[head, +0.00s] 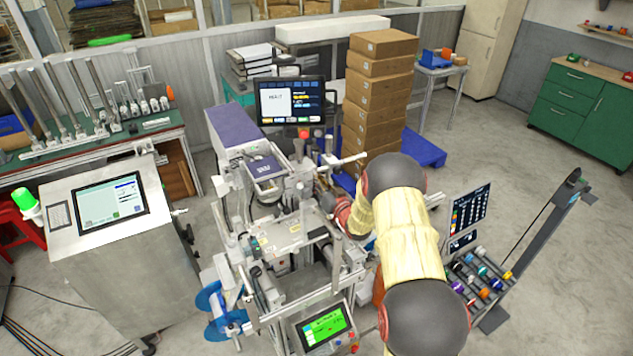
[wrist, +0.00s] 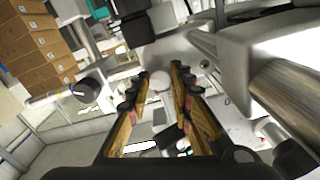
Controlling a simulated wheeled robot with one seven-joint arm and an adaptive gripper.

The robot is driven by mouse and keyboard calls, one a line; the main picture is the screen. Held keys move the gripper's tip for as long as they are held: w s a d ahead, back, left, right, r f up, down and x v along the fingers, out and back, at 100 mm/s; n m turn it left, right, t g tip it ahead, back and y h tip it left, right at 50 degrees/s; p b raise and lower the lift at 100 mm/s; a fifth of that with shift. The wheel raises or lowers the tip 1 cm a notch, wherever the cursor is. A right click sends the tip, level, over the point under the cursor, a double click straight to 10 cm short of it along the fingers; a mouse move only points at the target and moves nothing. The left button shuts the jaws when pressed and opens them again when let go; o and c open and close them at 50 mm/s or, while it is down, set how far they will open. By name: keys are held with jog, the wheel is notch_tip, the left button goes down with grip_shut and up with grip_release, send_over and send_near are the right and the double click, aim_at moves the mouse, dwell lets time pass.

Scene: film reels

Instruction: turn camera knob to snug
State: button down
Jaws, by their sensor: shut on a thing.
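My gripper (wrist: 160,84) has its two yellow and black fingers on either side of a small pale round knob, which I take to be the camera knob (wrist: 160,80). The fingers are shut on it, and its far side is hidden. In the head view my arm reaches left to the grey labelling machine (head: 262,240). There my gripper is mostly hidden by the arm, and the knob cannot be made out.
A grey metal body (wrist: 250,45) and a thick metal cylinder (wrist: 290,100) lie close right of the fingers in the wrist view. A black knob (wrist: 87,90) on a rod is at left. Stacked cardboard boxes (head: 378,90) stand behind the machine. A control cabinet (head: 105,215) stands left.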

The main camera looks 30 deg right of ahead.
jog(key=n+b, duration=0.8)
jog(key=b, duration=0.3)
jog(key=n+b, duration=0.7)
jog(key=b, duration=0.5)
jog(key=shift+a+f+n, duration=0.1)
jog(key=shift+f+n, duration=0.1)
jog(key=shift+n, duration=0.2)
jog(key=shift+b, duration=0.35)
jog(key=c, duration=1.6)
grip_release()
jog(key=shift+r, duration=0.1)
